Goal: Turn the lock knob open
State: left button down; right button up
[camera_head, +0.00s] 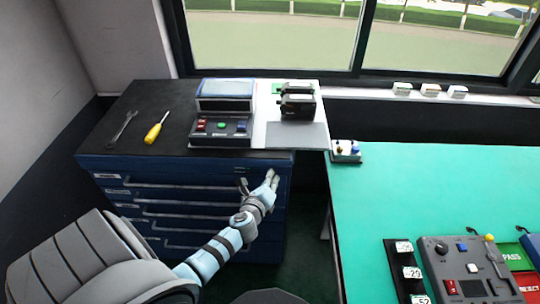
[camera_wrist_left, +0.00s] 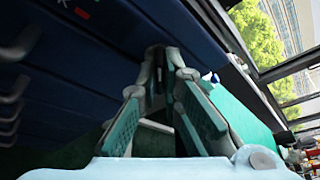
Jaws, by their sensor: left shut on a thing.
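The blue drawer cabinet (camera_head: 150,165) stands at the left, its front facing me. My left gripper (camera_head: 272,178) is at the upper right of this front, beside a small dark label. In the left wrist view its two teal-padded fingers (camera_wrist_left: 163,62) run forward and come close together at the tips. It is shut on the lock knob, which is mostly hidden by the fingertips, so its turn angle cannot be told. Part of a label (camera_wrist_left: 80,12) shows on the cabinet in that view. My right gripper is not in view.
On the cabinet top lie a wrench (camera_head: 123,128) and a yellow screwdriver (camera_head: 156,128), with a control box (camera_head: 222,128) and a black device (camera_head: 297,104). A green table (camera_head: 400,190) stands at the right, with a grey panel (camera_head: 450,265). Drawer handles project below the gripper.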

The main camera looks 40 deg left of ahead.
pick_arm(q)
jog(key=shift+w+r, duration=0.15)
jog(key=shift+r, duration=0.1)
jog(key=c, duration=1.8)
grip_release()
jog(key=shift+o, duration=0.2)
jog(key=shift+w+f, duration=0.1)
jog(key=shift+f, duration=0.15)
jog(key=v, duration=1.2)
jog(key=shift+a, duration=0.1)
